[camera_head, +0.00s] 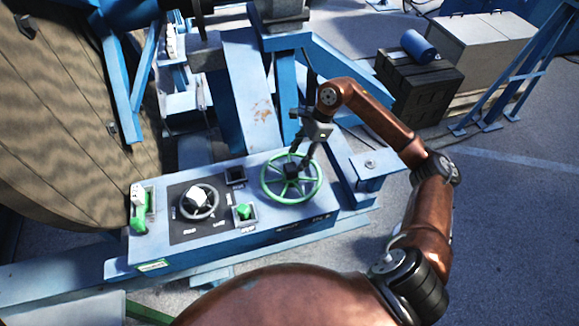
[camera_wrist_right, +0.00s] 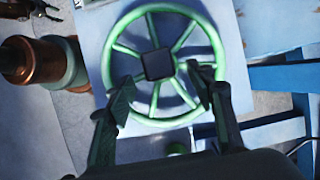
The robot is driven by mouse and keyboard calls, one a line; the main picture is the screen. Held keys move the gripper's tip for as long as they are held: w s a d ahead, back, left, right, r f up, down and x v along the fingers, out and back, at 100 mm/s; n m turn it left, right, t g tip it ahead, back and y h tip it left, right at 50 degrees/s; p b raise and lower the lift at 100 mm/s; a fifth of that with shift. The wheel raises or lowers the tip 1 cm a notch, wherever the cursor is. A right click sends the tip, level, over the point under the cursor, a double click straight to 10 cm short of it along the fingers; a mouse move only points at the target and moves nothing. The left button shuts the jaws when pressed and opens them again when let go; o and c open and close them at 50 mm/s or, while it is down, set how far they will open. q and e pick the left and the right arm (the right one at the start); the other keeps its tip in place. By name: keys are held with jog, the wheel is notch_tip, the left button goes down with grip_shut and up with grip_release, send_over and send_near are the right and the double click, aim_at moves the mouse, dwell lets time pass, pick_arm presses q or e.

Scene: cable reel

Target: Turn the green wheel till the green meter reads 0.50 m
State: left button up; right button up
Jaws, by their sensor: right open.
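The green wheel (camera_head: 317,186), a spoked ring with a dark square hub, lies on top of the blue control box at its right end. In the right wrist view the wheel (camera_wrist_right: 214,43) fills the middle. My right gripper (camera_head: 304,160) is above the wheel's far right part. In the right wrist view its two fingers (camera_wrist_right: 165,92) are spread apart over the wheel's near part, with nothing clearly held between them. Whether a finger touches the rim I cannot tell. No readable green meter shows. My left gripper is not in view.
The blue control box (camera_head: 255,228) also carries a grey round knob (camera_head: 199,202), a green button (camera_head: 244,211) and a white-green switch (camera_head: 139,206). A large wooden reel (camera_head: 70,120) stands at left. Blue frame beams rise behind the box. A dark crate (camera_head: 420,92) stands back right.

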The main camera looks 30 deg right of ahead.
aim_at(292, 166)
jog(key=p+x, duration=0.1)
jog(key=x, duration=0.4)
jog(key=shift+a, duration=0.2)
jog(key=shift+a+f+p, duration=0.2)
jog(key=shift+f+p, duration=0.1)
jog(key=shift+f, duration=0.35)
jog(key=shift+c, duration=0.6)
grip_shut()
